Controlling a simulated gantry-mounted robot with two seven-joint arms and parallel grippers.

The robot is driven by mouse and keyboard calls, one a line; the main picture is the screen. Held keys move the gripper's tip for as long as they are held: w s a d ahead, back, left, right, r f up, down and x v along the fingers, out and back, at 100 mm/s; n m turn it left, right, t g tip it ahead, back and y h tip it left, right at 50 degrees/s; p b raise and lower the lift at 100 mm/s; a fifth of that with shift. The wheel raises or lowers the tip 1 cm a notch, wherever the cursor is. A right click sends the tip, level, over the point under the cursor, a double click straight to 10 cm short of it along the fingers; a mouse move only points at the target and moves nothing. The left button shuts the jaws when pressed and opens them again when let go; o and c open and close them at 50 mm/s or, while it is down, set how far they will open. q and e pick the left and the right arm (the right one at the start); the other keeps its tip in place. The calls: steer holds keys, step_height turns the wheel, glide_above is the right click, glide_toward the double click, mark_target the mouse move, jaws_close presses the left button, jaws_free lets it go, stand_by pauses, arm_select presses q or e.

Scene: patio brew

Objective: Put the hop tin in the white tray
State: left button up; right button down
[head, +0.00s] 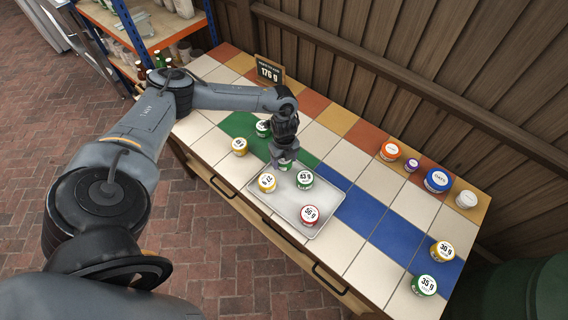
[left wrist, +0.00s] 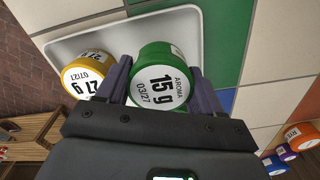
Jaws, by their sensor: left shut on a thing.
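My left gripper (head: 285,157) is shut on a green tin with a white lid (left wrist: 160,82), which reads "AROMA 15 g 03/27" in the left wrist view. The held tin also shows below the fingers in the head view (head: 285,166). It is at the tray's far left corner; I cannot tell its height. The white tray (head: 288,207) holds a yellow tin (head: 267,183), a green 43 g tin (head: 305,180) and a red 56 g tin (head: 310,215). The yellow tin reads 27 g in the left wrist view (left wrist: 84,80). My right gripper is out of view.
A yellow tin (head: 239,146) and a green tin (head: 263,129) stand left of my gripper. A 176 g sign (head: 269,71) stands at the back. Several tins, including a blue one (head: 437,181), stand at the right.

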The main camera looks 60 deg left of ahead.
mark_target(284, 164)
arm_select(q)
step_height(284, 164, down, 3)
steer(key=shift+f, duration=0.1)
stand_by(0.3)
steer(key=shift+f+b, duration=0.1)
steer(key=shift+b, duration=0.2)
steer(key=o, duration=0.7)
steer(key=shift+o, duration=0.2)
steer(key=shift+r, duration=0.2)
